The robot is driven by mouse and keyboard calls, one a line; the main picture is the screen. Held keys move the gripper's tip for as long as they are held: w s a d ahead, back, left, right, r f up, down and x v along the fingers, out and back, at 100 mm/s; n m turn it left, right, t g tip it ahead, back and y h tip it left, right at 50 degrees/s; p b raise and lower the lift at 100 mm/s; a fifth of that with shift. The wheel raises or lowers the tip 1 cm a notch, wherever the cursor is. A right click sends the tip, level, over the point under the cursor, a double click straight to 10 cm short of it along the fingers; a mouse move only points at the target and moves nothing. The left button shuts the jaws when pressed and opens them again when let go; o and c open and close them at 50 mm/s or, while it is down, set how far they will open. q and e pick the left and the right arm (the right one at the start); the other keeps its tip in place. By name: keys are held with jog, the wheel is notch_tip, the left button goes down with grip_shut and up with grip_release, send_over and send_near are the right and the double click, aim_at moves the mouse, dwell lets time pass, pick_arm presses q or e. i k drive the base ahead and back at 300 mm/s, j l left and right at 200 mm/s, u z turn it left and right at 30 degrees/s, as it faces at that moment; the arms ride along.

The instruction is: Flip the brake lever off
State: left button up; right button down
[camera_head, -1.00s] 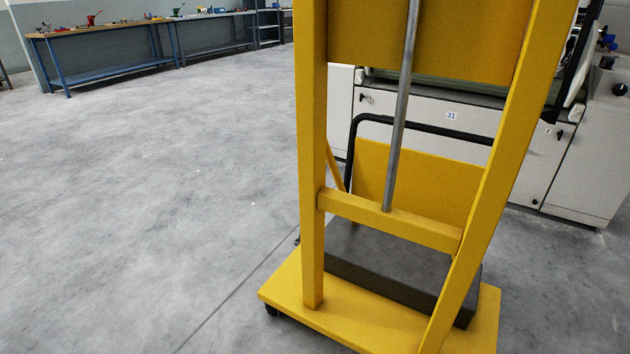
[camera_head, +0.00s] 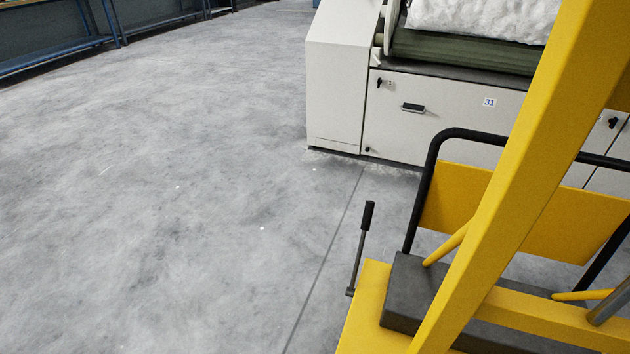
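The brake lever (camera_head: 361,248) is a thin grey rod with a black grip. It stands nearly upright, leaning slightly to the right, at the left edge of the yellow trolley base (camera_head: 368,308). The lever's foot meets the left side of the base. Nothing covers the lever. Neither of my grippers shows in the head view, so their distance from the lever cannot be told.
A yellow upright (camera_head: 520,170) of the trolley frame crosses the right side. Behind it are a black tube handle (camera_head: 432,175) and a dark grey block (camera_head: 405,290). A white carding machine (camera_head: 335,80) stands at the back. The floor (camera_head: 170,220) to the left is clear.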

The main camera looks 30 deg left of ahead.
aim_at(369, 207)
jog(key=i+j, duration=0.1)
jog(key=j, duration=0.35)
jog(key=i+j, duration=0.15)
jog(key=j, duration=0.3)
jog(key=i+j, duration=0.1)
jog(key=j, duration=0.35)
jog(key=i+j, duration=0.1)
jog(key=j, duration=0.35)
jog(key=i+j, duration=0.1)
jog(key=j, duration=0.35)
jog(key=i+j, duration=0.15)
jog(key=j, duration=0.35)
jog(key=i+j, duration=0.1)
jog(key=j, duration=0.35)
jog(key=i+j, duration=0.1)
jog(key=j, duration=0.35)
